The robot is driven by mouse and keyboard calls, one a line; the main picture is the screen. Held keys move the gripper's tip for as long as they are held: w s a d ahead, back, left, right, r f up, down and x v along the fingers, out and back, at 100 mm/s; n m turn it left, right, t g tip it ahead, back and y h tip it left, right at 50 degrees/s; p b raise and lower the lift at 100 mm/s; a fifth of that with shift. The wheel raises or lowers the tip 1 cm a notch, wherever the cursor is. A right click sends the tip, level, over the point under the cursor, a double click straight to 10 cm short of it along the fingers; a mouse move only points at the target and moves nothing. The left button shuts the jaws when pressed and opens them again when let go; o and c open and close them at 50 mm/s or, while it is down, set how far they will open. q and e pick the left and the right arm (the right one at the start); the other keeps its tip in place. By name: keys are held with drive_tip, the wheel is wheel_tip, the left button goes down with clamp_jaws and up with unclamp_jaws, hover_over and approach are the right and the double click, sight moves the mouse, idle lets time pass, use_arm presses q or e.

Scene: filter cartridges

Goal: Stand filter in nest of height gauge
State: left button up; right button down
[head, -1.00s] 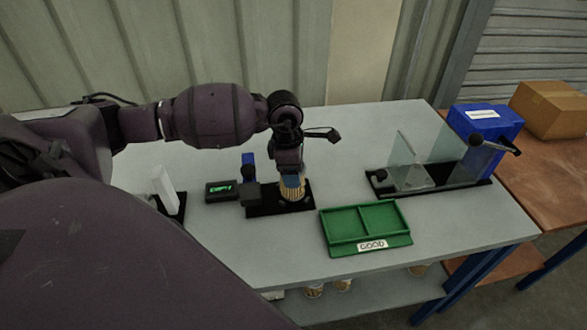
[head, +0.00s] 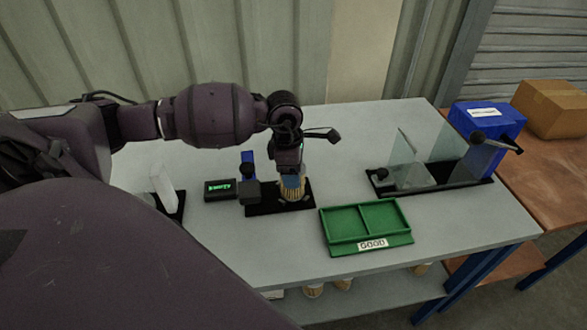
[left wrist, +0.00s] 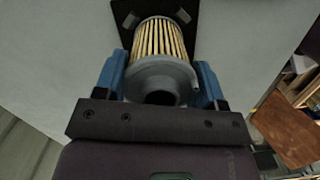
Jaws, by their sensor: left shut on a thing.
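The filter (head: 292,190) is a pleated tan cartridge with a grey end cap. It stands upright on the black base (head: 268,208) of the height gauge, beside the gauge's blue post (head: 247,163). My left gripper (head: 292,178) is shut on the filter from above. In the left wrist view the blue fingers lie on both sides of the filter's grey cap (left wrist: 162,78), and the pleats reach down to the black base (left wrist: 125,12). Whether the filter's bottom is fully seated in the nest is hidden. My right gripper is not in view.
A small display (head: 220,190) with green text stands left of the gauge. A green tray (head: 343,248) marked GOOD is in front. A fixture with clear panels (head: 440,186) and a blue bin (head: 487,119) are at the right. A white block (head: 162,187) is at the left.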

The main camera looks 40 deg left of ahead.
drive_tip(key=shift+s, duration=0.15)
use_arm(q)
drive_tip(key=o, duration=0.9)
drive_tip(key=shift+c, duration=0.2)
drive_tip(key=shift+o, duration=1.4)
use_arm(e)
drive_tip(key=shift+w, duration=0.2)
use_arm(q)
drive_tip(key=shift+r, duration=0.15)
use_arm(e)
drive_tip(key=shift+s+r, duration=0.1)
use_arm(q)
drive_tip(key=shift+r+p, duration=0.4)
drive_tip(key=shift+r, duration=0.45)
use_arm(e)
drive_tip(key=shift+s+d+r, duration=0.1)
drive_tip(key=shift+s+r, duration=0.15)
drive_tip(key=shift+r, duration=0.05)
